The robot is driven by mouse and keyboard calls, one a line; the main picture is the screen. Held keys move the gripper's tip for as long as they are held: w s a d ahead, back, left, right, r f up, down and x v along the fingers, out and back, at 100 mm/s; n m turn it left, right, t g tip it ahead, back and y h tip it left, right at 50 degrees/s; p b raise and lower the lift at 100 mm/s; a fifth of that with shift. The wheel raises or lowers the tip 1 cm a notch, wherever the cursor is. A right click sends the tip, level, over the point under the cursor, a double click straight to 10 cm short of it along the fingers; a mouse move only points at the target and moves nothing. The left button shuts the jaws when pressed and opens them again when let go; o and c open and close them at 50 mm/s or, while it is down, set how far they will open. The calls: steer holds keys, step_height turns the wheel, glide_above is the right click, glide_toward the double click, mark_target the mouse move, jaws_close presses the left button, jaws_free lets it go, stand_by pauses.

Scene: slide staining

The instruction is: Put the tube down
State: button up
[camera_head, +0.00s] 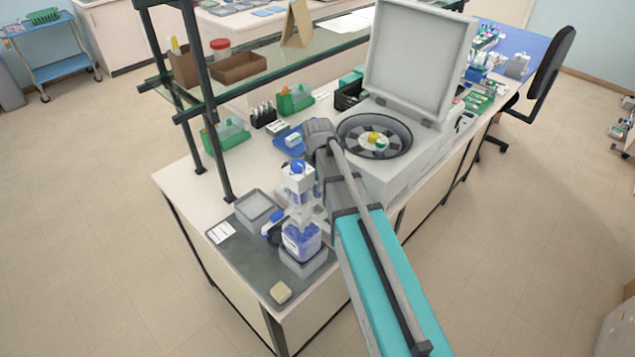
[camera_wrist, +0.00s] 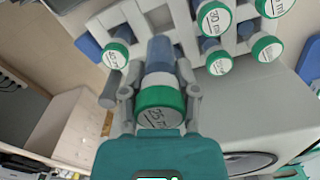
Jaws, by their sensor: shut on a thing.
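In the wrist view my gripper (camera_wrist: 159,84) is shut on a tube (camera_wrist: 160,105) with a green cap and a blue-grey body; its cap faces the camera and bears black writing. A light grey rack (camera_wrist: 118,17) is just past the tube's far end. Several other green-capped tubes (camera_wrist: 213,17) stand in it. I cannot tell whether the held tube touches the rack or sits in a slot. In the head view my arm reaches over the bench beside the centrifuge; my gripper and the held tube cannot be made out there.
The open centrifuge (camera_head: 402,170) stands right of my arm, its lid raised. A blue tray (camera_head: 281,139) lies left of the arm's end. Shelf posts (camera_head: 213,120) rise at the left.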

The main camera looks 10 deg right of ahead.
stand_by(0.3)
step_height(320, 180, up, 15)
steer(key=d+m+p, duration=0.2)
steer(key=m+p, duration=0.5)
steer(key=p, duration=0.8)
steer(key=shift+w, duration=0.1)
